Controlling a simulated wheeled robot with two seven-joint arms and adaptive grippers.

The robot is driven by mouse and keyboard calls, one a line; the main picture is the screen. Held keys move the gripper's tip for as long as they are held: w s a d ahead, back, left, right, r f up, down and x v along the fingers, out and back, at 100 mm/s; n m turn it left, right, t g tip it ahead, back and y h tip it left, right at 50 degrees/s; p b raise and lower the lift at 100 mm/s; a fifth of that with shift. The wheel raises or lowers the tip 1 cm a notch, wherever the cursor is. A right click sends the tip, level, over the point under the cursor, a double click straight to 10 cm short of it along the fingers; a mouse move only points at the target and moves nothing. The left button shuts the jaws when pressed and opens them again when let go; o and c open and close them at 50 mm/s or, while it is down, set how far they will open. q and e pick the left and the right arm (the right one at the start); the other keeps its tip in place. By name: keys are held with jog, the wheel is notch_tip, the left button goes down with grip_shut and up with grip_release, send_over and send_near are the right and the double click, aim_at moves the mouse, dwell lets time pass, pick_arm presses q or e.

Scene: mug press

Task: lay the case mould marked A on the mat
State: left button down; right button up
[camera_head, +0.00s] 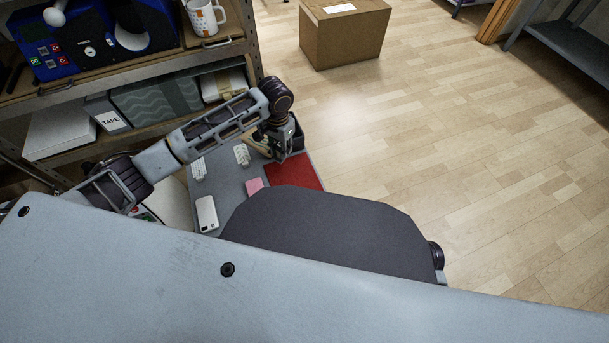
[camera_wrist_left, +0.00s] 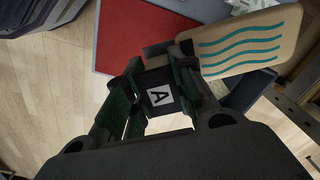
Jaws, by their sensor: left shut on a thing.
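My left gripper (camera_head: 283,152) is over the far side of the grey work surface, by the back edge of the red mat (camera_head: 297,174). In the left wrist view the gripper (camera_wrist_left: 160,100) is shut on a dark case mould with a white label marked A (camera_wrist_left: 159,95). The red mat also shows in that view (camera_wrist_left: 150,38), just beyond the mould. I cannot tell the mould's height over the surface. In the head view the gripper hides the mould. My right gripper is out of view.
A tan piece with teal waves (camera_wrist_left: 245,45) lies close beside the gripper. A white phone-like piece (camera_head: 206,214), a pink piece (camera_head: 254,186) and two white racks (camera_head: 198,168) (camera_head: 241,155) are on the grey surface (camera_head: 226,178). A shelf (camera_head: 240,45) stands behind. The visible mat is bare.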

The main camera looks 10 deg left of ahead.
pick_arm(q)
jog(key=s+d+f+m+p, duration=0.1)
jog(key=s+d+f+m, duration=0.2)
jog(key=d+m, duration=0.3)
jog(key=shift+s+m+p, duration=0.3)
jog(key=shift+s+m, duration=0.2)
jog(key=shift+s, duration=0.35)
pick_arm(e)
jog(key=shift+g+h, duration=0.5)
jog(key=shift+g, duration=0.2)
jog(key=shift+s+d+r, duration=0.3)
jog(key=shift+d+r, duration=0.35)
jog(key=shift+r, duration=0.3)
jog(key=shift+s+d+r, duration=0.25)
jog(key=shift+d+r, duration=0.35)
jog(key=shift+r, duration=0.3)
pick_arm(q)
jog(key=shift+d+f, duration=0.1)
jog(key=shift+f, duration=0.1)
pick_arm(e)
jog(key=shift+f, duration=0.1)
